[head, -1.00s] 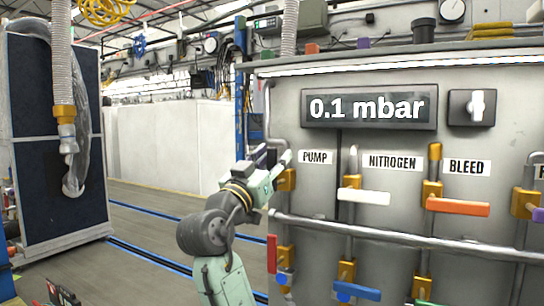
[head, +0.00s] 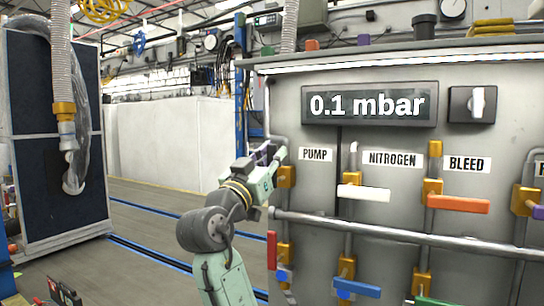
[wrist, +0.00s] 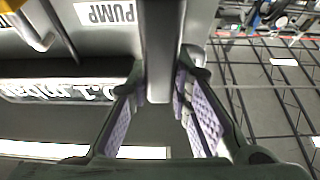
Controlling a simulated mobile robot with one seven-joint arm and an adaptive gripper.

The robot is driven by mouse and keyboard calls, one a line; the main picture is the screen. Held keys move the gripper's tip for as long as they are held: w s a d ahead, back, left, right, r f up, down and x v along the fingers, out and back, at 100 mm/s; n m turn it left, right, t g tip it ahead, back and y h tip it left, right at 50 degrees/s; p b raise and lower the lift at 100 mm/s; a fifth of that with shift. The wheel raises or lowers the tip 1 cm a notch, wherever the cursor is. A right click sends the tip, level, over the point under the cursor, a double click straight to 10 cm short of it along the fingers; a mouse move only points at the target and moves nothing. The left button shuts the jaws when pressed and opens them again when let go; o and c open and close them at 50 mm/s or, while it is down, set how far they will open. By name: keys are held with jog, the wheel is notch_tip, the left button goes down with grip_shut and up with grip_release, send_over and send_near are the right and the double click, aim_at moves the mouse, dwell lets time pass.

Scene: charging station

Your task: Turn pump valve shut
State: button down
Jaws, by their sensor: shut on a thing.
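The pump valve, with a gold body (head: 287,177), sits on the grey panel just below the PUMP label (head: 314,155). My gripper (head: 276,154) is at the upper left of this valve, at the panel's left edge. In the wrist view, my gripper's purple-padded fingers (wrist: 163,78) are on either side of a grey bar, the pump valve's handle (wrist: 160,55), and are shut on it. The PUMP label also shows upside down in the wrist view (wrist: 105,13). In the head view the handle is mostly hidden by my gripper.
The white nitrogen handle (head: 363,193) and orange bleed handle (head: 458,204) stick out to the right. A horizontal pipe (head: 400,234) runs below them, with more valves underneath. The display (head: 368,105) reads 0.1 mbar. Open floor (head: 150,205) lies to the left.

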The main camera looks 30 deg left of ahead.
jog(key=shift+m, duration=0.3)
jog(key=shift+w+d+f+m+g+h+b, duration=0.1)
jog(key=shift+d+f+m+g+h+b, duration=0.95)
jog(key=shift+m, duration=2.6)
jog(key=shift+d+f+m+g+h+b, duration=0.9)
jog(key=shift+m+h, duration=0.4)
jog(key=shift+m, duration=2.3)
jog(key=shift+w+d+f+m+g+h+b, duration=0.1)
jog(key=shift+d+f+m+g+h+b, duration=0.9)
jog(key=shift+m, duration=2.65)
jog(key=shift+f, duration=0.1)
jog(key=c, duration=1.4)
grip_release()
jog(key=shift+c, duration=0.2)
jog(key=shift+s, duration=0.1)
